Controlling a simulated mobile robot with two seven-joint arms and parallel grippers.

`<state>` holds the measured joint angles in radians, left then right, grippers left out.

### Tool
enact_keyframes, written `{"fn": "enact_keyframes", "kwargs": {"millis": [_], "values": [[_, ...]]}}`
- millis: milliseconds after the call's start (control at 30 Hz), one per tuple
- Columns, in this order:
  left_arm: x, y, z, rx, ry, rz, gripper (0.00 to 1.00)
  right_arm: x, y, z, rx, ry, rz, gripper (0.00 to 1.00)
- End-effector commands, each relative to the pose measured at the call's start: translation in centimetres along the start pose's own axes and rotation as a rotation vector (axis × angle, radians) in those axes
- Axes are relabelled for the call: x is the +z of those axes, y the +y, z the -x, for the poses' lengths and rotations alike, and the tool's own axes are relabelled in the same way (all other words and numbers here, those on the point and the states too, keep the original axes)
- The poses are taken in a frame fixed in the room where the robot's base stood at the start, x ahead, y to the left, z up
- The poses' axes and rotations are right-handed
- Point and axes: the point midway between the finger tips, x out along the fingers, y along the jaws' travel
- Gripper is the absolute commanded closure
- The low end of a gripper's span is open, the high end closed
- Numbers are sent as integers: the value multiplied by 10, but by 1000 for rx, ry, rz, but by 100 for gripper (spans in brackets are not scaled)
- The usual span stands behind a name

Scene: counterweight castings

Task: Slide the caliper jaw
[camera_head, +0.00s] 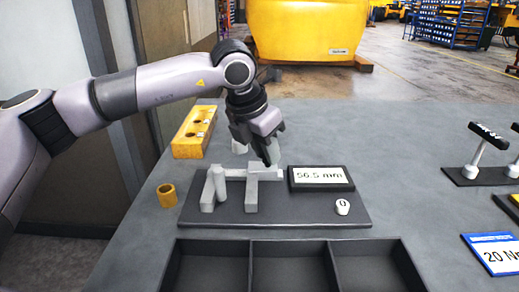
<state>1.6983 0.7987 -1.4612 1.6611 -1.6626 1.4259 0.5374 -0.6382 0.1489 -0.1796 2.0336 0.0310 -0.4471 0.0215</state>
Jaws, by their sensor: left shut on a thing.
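The caliper (234,172) is a light grey piece with upright jaws, mounted on a dark base plate (290,216) in the middle of the table. A display (320,176) at its right reads "56.5 mm". A white knob marked "0" (343,207) sits at the plate's right front. My left gripper (267,160) points down at the caliper's back edge and is shut on a part of it, apparently the sliding jaw (259,170). The fingers partly hide the contact. My right gripper is not in view.
A yellow block with holes (194,132) and a brass ring (167,195) lie to the left. A dark divided tray (292,243) is at the front. At right are a dark stand with a handled tool (485,150) and a "20 N" card (495,254).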

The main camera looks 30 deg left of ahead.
Motion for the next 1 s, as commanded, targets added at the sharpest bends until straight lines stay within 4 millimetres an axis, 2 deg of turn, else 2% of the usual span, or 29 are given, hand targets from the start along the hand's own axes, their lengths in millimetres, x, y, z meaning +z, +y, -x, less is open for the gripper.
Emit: {"fn": "enact_keyframes", "kwargs": {"millis": [133,167,200,233,567,1000], "values": [[1,0,1,0,-4,0,100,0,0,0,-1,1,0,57],[1,0,1,0,-4,0,68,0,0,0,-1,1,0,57],[1,0,1,0,-4,0,55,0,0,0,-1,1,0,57],[1,0,1,0,-4,0,52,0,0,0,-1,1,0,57],[0,0,4,0,-4,1,52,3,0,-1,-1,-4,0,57],[1,0,66,0,-6,1,52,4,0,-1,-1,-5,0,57]]}}
